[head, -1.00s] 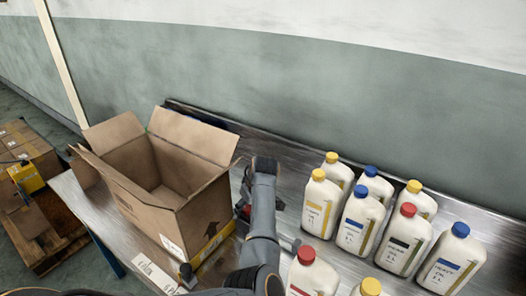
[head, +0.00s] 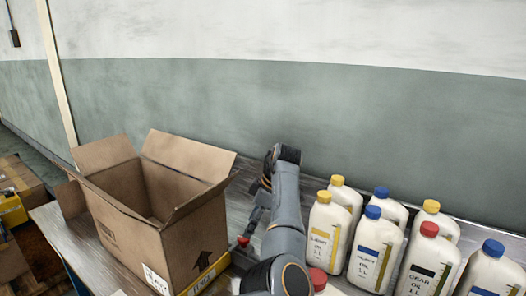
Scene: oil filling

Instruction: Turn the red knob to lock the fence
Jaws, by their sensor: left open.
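The red knob (head: 243,241) is small and sits low beside the right side of the open cardboard box. A yellow fence piece (head: 208,275) runs along the box's lower front edge. My left gripper (head: 251,224) points down just above the red knob, between the box and my own arm link. It is open and holds nothing that I can see. My arm hides part of it, so I cannot tell whether its fingers touch the knob. My right gripper is out of view.
The open, empty-looking cardboard box (head: 190,240) stands on the metal table (head: 238,190). Several white oil bottles (head: 374,248) with yellow, blue and red caps stand close on the right. A yellow item and cardboard lie at the far left (head: 12,210).

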